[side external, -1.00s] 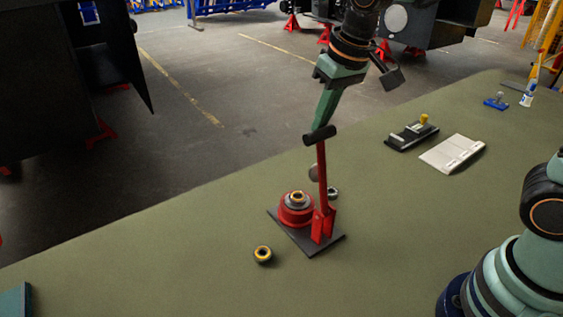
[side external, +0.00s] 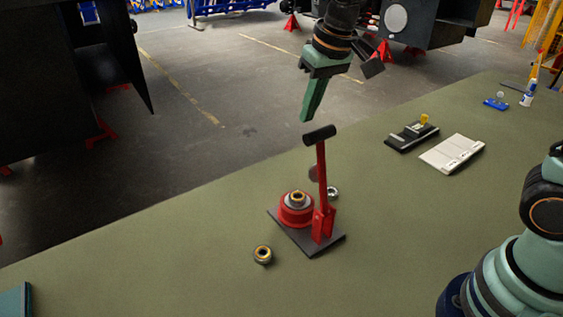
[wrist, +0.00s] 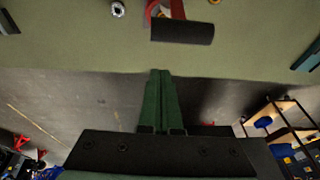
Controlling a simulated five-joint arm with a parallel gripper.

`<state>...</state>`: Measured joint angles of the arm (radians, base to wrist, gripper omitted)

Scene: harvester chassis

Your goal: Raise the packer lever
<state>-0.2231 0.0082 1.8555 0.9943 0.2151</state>
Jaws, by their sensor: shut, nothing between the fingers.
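The packer lever (side external: 321,178) is a red bar with a black crosswise grip (side external: 319,135) on top. It stands nearly upright on the packer's dark base plate (side external: 326,247), beside the red round packer body (side external: 294,212). My gripper (side external: 306,119) is shut and empty, a little above and to the left of the black grip, with a gap between them. In the wrist view the shut green fingers (wrist: 160,75) point toward the black grip (wrist: 182,30), which hides most of the lever there.
A brass-and-black ring (side external: 262,254) lies on the green bench (side external: 150,265) in front of the packer. A silver ring (side external: 332,192) lies behind the lever. A black block with a yellow knob (side external: 412,134) and a white notebook (side external: 453,153) lie to the right.

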